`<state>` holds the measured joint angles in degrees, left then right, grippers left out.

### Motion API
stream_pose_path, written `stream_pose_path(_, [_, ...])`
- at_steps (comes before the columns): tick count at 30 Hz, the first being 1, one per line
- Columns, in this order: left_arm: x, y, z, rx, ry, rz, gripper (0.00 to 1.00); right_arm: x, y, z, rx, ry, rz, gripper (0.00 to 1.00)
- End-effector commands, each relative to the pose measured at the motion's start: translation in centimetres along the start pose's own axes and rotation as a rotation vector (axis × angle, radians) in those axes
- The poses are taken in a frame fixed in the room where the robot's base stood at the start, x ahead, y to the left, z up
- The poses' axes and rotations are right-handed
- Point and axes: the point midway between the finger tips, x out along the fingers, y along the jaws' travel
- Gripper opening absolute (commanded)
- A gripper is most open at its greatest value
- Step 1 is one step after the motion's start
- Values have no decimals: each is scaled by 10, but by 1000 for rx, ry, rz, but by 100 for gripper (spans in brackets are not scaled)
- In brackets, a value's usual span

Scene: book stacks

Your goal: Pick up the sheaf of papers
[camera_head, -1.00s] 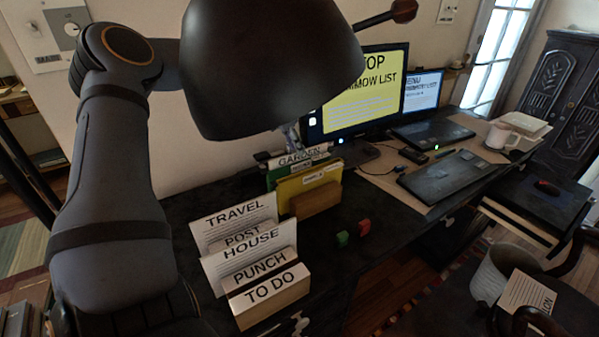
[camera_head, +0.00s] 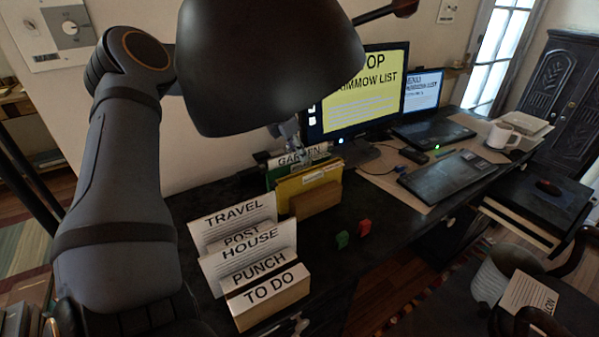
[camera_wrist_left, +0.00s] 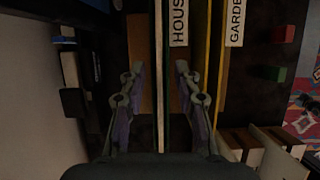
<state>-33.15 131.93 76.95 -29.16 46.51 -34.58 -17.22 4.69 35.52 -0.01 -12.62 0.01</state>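My left gripper (camera_head: 301,148) is mostly hidden behind a dark dome, above the upright folders beside the monitor. In the left wrist view my left gripper (camera_wrist_left: 158,72) is open, its fingers on either side of thin upright edges. One of these is a pale strip (camera_wrist_left: 158,40), perhaps the sheaf of papers; I cannot tell for sure. No finger clearly touches it. A yellow folder (camera_head: 310,183) stands in front of a white GARDEN card (camera_head: 298,157). White sheets (camera_head: 232,222) stand in a second holder nearer me. My right gripper is out of view.
The dark dome (camera_head: 270,70), like a lampshade, blocks much of the upper middle. A monitor (camera_head: 365,95) stands right of the folders. Small green (camera_head: 342,239) and red (camera_head: 364,227) blocks lie on the dark desk, with bare desktop around them.

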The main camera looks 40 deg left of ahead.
Motion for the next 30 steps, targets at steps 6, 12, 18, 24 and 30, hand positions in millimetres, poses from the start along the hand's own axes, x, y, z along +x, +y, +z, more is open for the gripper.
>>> stream_pose_path(6, [1, 0, 0, 0, 0, 0, 32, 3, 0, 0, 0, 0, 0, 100])
stream_pose_path(12, [1, 0, 0, 0, 0, 0, 32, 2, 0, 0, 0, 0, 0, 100])
stream_pose_path(18, [1, 0, 0, 0, 0, 0, 5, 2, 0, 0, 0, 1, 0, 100])
stream_pose_path(24, [1, 0, 0, 0, 0, 0, 0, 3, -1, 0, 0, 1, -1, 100])
stream_pose_path(30, [1, 0, -1, 0, 1, 0, 0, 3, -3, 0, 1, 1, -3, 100])
